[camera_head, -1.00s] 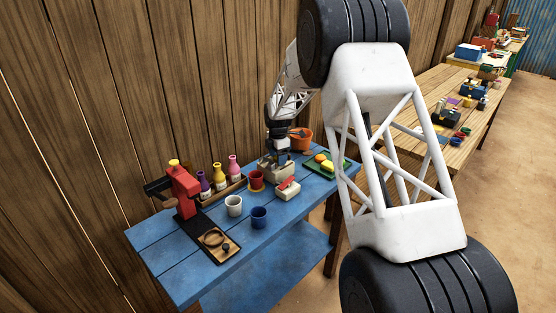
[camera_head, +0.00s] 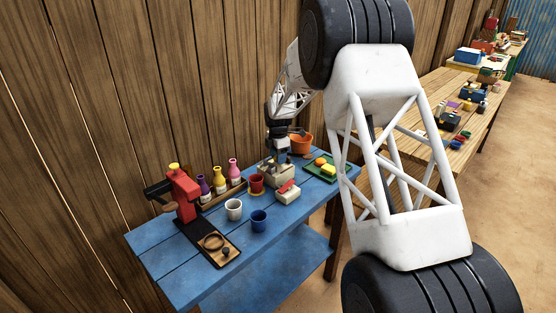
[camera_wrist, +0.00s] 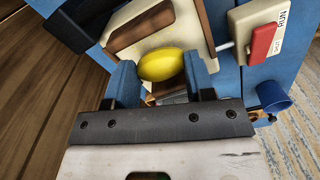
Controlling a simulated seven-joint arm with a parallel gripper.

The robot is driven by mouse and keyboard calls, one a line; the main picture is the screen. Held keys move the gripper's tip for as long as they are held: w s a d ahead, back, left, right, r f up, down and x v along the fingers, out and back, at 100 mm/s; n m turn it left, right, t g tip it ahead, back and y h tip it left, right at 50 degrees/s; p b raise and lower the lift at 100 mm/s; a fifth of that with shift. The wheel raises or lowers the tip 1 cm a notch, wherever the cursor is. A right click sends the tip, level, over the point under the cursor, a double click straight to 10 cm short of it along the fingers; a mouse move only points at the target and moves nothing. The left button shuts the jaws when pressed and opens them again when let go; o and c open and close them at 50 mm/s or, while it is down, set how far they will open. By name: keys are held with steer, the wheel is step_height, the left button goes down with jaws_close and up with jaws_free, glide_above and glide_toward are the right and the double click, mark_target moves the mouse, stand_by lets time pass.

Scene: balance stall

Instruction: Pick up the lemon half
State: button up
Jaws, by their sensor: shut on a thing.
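The yellow lemon half (camera_wrist: 162,65) shows in the wrist view between the two blue fingers of my gripper (camera_wrist: 160,74). My gripper is shut on it. Just beyond it is a beige device with a brown top (camera_wrist: 150,28); I cannot tell whether the lemon touches it. In the head view my gripper (camera_head: 279,153) is over the beige device (camera_head: 276,172) on the blue table (camera_head: 180,262). The lemon half cannot be made out there.
A small box with a red lever (camera_head: 287,190) stands close in front of the device. A red cup (camera_head: 256,183), bottles (camera_head: 219,184), a white cup (camera_head: 234,209) and a blue cup (camera_head: 259,220) are to the left. A green tray (camera_head: 312,172) and orange bucket (camera_head: 301,144) are to the right.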

steer(key=shift+r, duration=0.7)
steer(key=shift+s+r, duration=0.2)
steer(key=shift+s, duration=0.05)
steer(key=s+d+r, duration=0.1)
steer(key=s+d, duration=0.2)
steer(key=s, duration=1.2)
steer(key=shift+r, duration=0.2)
steer(key=shift+s, duration=0.15)
